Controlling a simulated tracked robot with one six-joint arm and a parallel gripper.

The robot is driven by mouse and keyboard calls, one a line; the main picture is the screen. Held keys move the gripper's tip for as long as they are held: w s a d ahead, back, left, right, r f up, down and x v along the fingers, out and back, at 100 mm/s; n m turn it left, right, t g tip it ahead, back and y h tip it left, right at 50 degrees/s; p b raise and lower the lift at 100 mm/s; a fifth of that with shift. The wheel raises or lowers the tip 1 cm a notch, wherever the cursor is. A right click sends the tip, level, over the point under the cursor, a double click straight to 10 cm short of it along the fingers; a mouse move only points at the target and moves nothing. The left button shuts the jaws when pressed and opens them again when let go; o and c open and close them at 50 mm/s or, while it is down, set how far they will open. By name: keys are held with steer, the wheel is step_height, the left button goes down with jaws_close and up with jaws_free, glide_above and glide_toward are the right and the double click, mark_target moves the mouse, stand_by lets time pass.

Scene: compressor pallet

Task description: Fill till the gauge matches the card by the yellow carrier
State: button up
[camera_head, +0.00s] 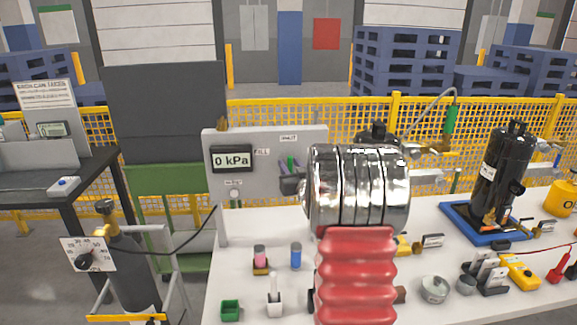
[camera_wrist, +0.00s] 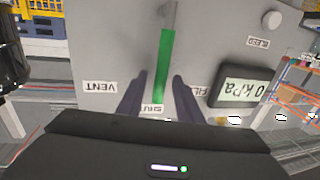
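The gauge (camera_head: 231,158) on the grey panel (camera_head: 262,183) reads 0 kPa. It also shows upside down in the wrist view (camera_wrist: 243,88). A green lever (camera_wrist: 163,62) stands between my gripper's (camera_wrist: 158,88) two dark fingers, its end at the SHUT label (camera_wrist: 153,108). The fingers are open, with a gap on each side of the lever. In the head view my gripper (camera_head: 290,184) is at the panel, partly hidden by my arm. VENT (camera_wrist: 100,87) and FILL (camera_wrist: 188,90) labels flank SHUT. I cannot pick out the yellow carrier or its card with certainty.
A gas cylinder (camera_head: 135,275) with a dial plate (camera_head: 88,254) stands left of the white bench (camera_head: 240,285). A black tank (camera_head: 501,170) stands in a blue tray at right. Several small parts crowd the bench.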

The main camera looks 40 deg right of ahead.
steer(key=shift+w+d, duration=0.15)
steer(key=shift+w, duration=0.25)
jaws_close()
stand_by(0.4)
